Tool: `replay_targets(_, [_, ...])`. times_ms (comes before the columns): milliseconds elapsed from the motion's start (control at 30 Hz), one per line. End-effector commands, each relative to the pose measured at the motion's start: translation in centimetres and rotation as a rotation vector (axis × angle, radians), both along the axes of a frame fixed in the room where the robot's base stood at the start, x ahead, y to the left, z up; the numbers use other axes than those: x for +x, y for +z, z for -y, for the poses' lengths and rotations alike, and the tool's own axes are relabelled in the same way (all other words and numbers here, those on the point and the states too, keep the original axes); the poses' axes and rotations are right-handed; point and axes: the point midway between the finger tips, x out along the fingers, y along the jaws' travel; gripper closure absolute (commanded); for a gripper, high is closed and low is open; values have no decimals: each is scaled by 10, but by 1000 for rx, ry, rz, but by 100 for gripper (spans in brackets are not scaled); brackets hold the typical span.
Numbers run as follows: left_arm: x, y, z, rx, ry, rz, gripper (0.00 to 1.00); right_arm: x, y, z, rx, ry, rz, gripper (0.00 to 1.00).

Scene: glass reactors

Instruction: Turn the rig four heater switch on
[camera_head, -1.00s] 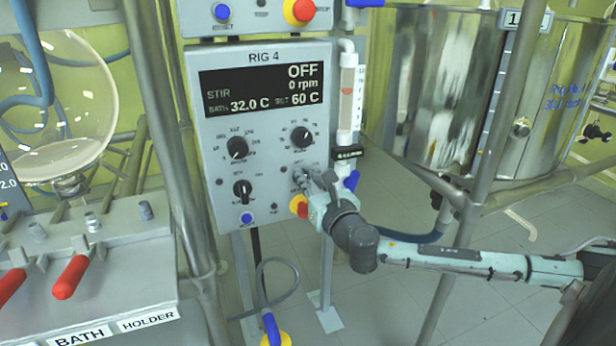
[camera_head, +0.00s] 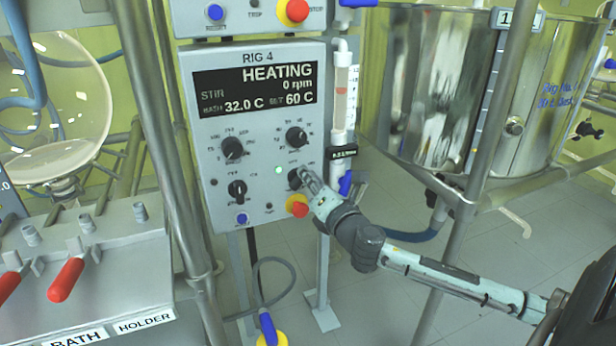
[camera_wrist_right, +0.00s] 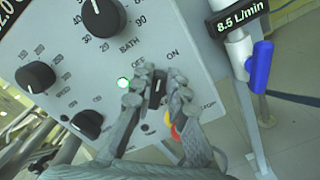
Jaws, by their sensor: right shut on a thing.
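The rig four control box (camera_head: 215,132) stands upright, and its display (camera_head: 254,89) reads HEATING, 0 rpm, bath 32.0 C, set 60 C. The heater switch (camera_head: 295,179) is a small black knob at the box's lower right; in the right wrist view the switch (camera_wrist_right: 156,88) sits below the OFF and ON marks. A green lamp (camera_head: 279,170) glows beside it, also in the right wrist view (camera_wrist_right: 123,83). My right gripper (camera_head: 308,180) has its fingers on both sides of the switch, shut on it (camera_wrist_right: 158,90). My left gripper is not in view.
A red and yellow stop button (camera_head: 297,206) lies just below the right gripper. A flow meter tube (camera_head: 341,105) with a blue valve (camera_head: 345,183) stands right of the box. Metal posts and a steel vessel (camera_head: 440,90) stand farther right.

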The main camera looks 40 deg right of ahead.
Motion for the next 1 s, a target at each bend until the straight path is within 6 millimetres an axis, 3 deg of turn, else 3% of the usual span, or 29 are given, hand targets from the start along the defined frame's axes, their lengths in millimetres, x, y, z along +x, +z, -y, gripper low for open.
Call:
replay_targets(400, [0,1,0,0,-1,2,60,-1,-4,4,237,-2,58,100])
replay_targets(1000, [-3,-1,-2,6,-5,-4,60,-1,-5,5,291,-1,71,100])
